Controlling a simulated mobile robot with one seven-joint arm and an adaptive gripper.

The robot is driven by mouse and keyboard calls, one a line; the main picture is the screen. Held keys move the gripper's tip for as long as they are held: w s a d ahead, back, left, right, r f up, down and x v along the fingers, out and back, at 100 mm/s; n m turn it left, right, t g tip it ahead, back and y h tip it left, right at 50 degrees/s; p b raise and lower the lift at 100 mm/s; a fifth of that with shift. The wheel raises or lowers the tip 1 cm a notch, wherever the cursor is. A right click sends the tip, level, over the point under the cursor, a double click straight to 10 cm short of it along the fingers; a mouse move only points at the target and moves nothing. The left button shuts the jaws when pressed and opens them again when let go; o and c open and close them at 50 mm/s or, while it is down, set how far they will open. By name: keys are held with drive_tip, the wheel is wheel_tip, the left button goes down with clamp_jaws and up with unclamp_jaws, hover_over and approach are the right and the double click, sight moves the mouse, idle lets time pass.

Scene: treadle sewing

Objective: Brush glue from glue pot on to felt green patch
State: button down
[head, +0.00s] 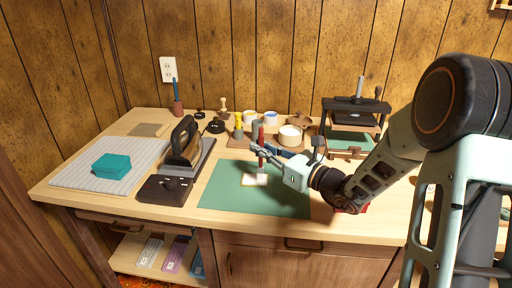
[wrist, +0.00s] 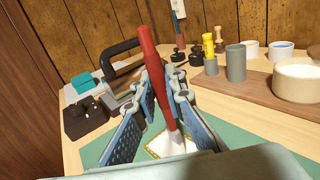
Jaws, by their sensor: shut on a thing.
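My gripper (head: 258,153) is shut on a red-handled brush (head: 261,141). The brush (wrist: 152,55) stands nearly upright, tilted slightly, with its pale bristle end downward. The bristle end is over a small pale square patch with a yellowish edge (wrist: 157,150); I cannot tell whether it touches. The patch (head: 249,182) lies on the green mat (head: 225,190) and looks whitish, not green. A wide pot with white contents (head: 290,135), likely the glue pot, stands behind the mat on a wooden board; it also shows in the wrist view (wrist: 297,82).
Left of the mat stands a dark device with a big handle (head: 184,140). A teal block (head: 111,166) lies on a grey ribbed pad (head: 75,178). A press (head: 352,118) stands at the back right. Small pots, including a grey cup (wrist: 235,62), line the back.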

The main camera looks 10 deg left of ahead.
drive_tip(key=shift+d, duration=1.1)
wheel_tip(320, 180, up, 5)
drive_tip(key=p, duration=0.4)
drive_tip(key=shift+w+r, duration=0.1)
